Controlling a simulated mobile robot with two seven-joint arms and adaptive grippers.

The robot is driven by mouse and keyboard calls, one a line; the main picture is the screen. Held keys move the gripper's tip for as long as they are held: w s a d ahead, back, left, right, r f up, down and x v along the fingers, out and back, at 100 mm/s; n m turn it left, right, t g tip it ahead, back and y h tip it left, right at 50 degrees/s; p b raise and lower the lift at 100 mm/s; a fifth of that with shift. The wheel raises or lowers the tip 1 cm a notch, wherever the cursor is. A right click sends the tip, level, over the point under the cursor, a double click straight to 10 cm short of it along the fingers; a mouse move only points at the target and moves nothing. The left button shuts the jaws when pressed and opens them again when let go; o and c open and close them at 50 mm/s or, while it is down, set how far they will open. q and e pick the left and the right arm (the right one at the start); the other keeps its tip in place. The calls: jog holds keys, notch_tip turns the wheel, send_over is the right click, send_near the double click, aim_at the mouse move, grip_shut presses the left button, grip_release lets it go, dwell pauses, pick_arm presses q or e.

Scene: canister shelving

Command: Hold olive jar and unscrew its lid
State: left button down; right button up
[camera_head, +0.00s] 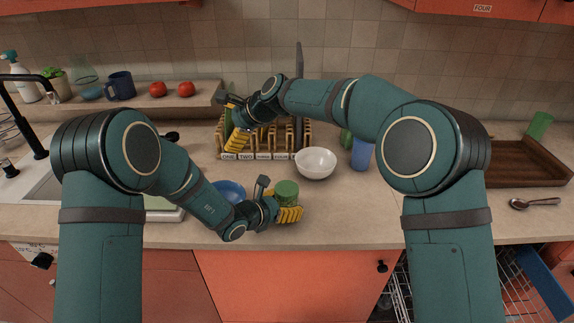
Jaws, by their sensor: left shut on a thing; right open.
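A green cylindrical jar (287,189), apparently the olive jar, stands near the front edge of the counter. My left gripper (286,206) is shut on it, with yellow finger pads along its front side. The jar's lower part is partly hidden by the fingers, and I cannot make out where its lid begins. My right gripper (228,122) is open, above the left end of the labelled wooden rack, behind and to the left of the jar and apart from it. Its tips partly overlap the rack in the picture.
The wooden rack (263,156) stands at the back. A white bowl (316,164) and a blue cup (361,156) are to its right. A blue bowl (229,188) is partly behind my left arm. A brown tray (525,174) and spoon (535,203) lie at right. Counter right of the jar is clear.

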jog(key=w+d+r+m+t, duration=0.2)
jog(key=w+r+m+t, duration=0.45)
jog(key=m, duration=0.65)
jog(key=w+d+f+m+t+h, duration=0.1)
jog(key=w+d+m+t+h, duration=0.2)
jog(key=m, duration=0.4)
jog(key=m+g+h, duration=0.6)
jog(key=m+g, duration=0.8)
jog(key=m, duration=0.6)
send_over(287, 188)
jog(key=f, duration=1.1)
jog(key=shift+w+f, duration=0.3)
jog(key=shift+s+f+g, duration=0.1)
jog(key=shift+s+g, duration=0.1)
jog(key=shift+g, duration=0.15)
jog(key=shift+s+f, duration=0.1)
jog(key=shift+f, duration=3.75)
